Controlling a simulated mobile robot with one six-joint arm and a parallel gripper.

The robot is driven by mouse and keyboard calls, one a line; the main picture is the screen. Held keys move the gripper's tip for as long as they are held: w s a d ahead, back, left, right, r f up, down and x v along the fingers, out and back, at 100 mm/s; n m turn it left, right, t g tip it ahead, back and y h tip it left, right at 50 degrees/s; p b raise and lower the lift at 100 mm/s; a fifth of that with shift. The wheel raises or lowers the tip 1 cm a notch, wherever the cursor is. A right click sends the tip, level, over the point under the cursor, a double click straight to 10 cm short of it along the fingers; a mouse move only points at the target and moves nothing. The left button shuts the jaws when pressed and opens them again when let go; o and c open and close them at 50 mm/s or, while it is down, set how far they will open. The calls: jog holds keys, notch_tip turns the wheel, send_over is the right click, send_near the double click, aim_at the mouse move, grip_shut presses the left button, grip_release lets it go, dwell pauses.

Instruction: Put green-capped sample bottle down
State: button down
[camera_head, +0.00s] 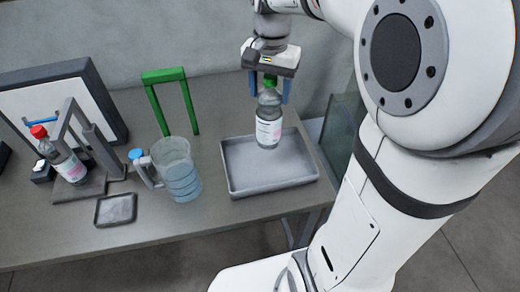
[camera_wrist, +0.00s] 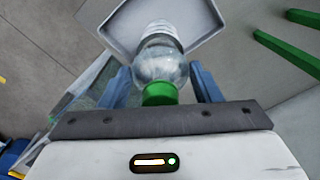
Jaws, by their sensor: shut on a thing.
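The green-capped sample bottle (camera_head: 269,117) is clear with a white and pink label. It hangs roughly upright from my gripper (camera_head: 270,92), whose blue fingers are shut on it near the cap. In the head view the bottle overlaps the grey tray (camera_head: 245,188); it seems to be held above it, but the gap is hard to judge. In the wrist view the bottle (camera_wrist: 160,62) lies between the blue fingers of my gripper (camera_wrist: 161,88), green cap nearest the camera, with the tray (camera_wrist: 115,22) beyond its base.
A clear jug (camera_head: 177,170) stands left of the tray. A green frame (camera_head: 150,100) stands behind it. Farther left, a red-capped bottle (camera_head: 66,160) sits in a grey stand beside a small dark dish (camera_head: 115,209). A glass panel (camera_head: 338,138) stands right of the tray.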

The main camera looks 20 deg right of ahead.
aim_at(268, 121)
jog(key=shift+w+f, duration=0.2)
jog(key=shift+f, duration=0.15)
notch_tip(268, 121, down, 9)
jog(key=shift+f, duration=0.1)
jog(key=shift+f, duration=0.2)
jog(key=shift+c, duration=2.3)
grip_release()
